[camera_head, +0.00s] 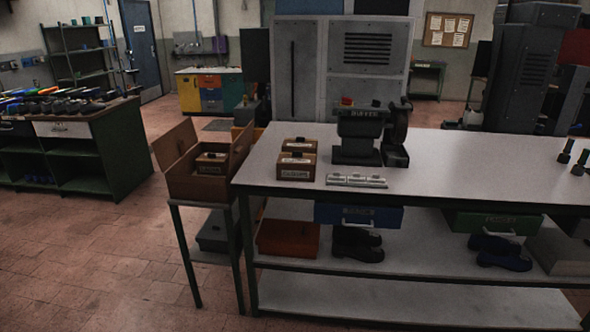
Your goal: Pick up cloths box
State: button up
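Two small brown boxes with pale labels stand one behind the other near the left end of the grey workbench top (440,168). The front box (311,162) and the back box (313,146) have labels too small to read surely. A similar small labelled box (211,157) sits inside an open brown carton (198,188) on a narrow stand left of the bench. I cannot tell which of the three is the cloths box. My gripper is not in view.
A dark machine (358,132) stands right of the boxes, with a pale metal strip (356,181) before it. A green-framed bench (70,150) stands left. The tiled floor (90,270) at front left is clear.

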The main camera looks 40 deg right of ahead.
aim_at(293, 166)
jog(key=z, duration=0.05)
jog(key=i, duration=0.95)
jog(key=u, duration=0.05)
